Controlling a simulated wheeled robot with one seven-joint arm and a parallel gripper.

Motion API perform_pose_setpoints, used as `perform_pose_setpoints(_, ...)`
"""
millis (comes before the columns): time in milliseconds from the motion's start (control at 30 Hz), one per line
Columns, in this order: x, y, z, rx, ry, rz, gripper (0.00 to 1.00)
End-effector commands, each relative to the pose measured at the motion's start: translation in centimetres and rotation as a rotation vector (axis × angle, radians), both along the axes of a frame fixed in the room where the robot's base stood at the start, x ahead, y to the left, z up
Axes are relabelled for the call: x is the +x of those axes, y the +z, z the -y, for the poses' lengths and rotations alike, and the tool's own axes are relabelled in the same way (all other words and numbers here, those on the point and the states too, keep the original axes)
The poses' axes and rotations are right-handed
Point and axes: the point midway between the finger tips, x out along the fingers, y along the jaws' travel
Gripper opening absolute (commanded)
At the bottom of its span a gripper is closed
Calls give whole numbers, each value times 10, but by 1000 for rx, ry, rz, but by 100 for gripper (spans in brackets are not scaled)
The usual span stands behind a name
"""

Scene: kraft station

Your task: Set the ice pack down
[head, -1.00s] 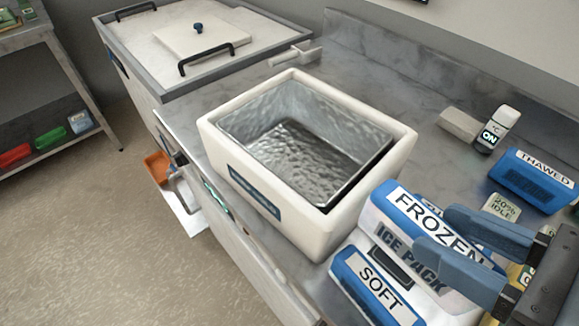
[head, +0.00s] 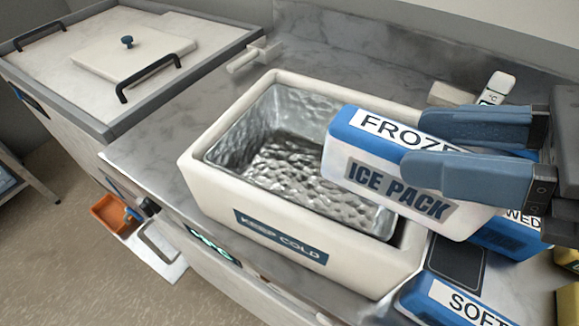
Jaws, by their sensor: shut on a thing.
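The ice pack (head: 345,176), white with a blue top and the labels "FROZEN" and "ICE PACK", is held up in the head view. My gripper (head: 415,145) is shut on it, with one blue-grey finger on each side. The pack overlaps the right part of a cream box (head: 215,190) marked "KEEP COLD". The box is open at the top, has a dented metal lining and looks empty where it shows. Its right rear corner is hidden behind the pack and my fingers.
A blue pack labelled "SOFT" (head: 452,305) lies at the front right. Another blue pack (head: 500,238), partly reading "THAWED", is behind my gripper. A white thermometer-like device (head: 499,86) stands at the back.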

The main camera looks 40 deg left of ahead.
Motion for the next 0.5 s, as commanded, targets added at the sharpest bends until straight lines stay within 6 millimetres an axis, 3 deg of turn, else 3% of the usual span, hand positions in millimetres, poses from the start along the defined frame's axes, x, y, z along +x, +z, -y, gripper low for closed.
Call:
perform_pose_setpoints(300,-6,-40,-65,-1,6,-3,1)
perform_pose_setpoints(500,-8,-59,-97,-1,6,-2,1)
